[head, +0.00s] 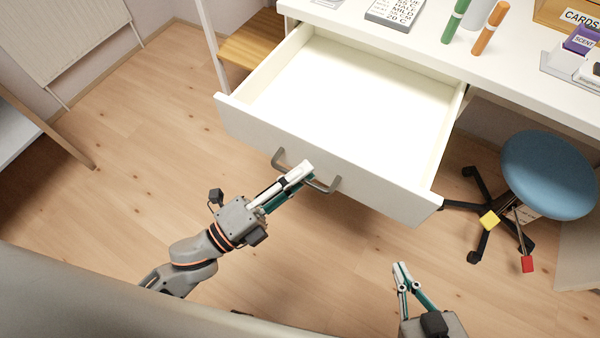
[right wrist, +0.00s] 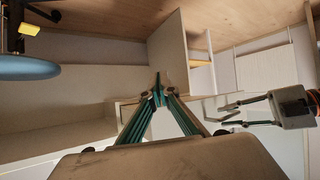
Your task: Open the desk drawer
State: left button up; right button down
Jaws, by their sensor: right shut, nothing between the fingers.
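The desk drawer (head: 345,97) is pulled well out from under the white desktop, and its empty white inside shows in the head view. Its front panel (head: 375,182) carries a grey bar handle (head: 333,186). My left gripper (head: 303,177) is at the handle, its fingers covering the middle of the bar. The left gripper also shows in the right wrist view (right wrist: 224,115) with its fingertips a little apart; whether they clamp the bar is unclear. My right gripper (head: 399,268) is shut and empty, low and right of the drawer; its fingertips meet in the right wrist view (right wrist: 158,78).
A blue stool (head: 548,175) on a wheeled base stands right of the drawer. The desktop (head: 520,80) holds a calendar block (head: 395,12), a green marker (head: 455,20), an orange marker (head: 490,28) and boxes. A radiator (head: 65,35) is at the far left. Wooden floor (head: 130,150) is clear left of the drawer.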

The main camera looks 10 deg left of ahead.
dwell(0.3)
pick_arm(q)
jog(key=v, duration=1.2)
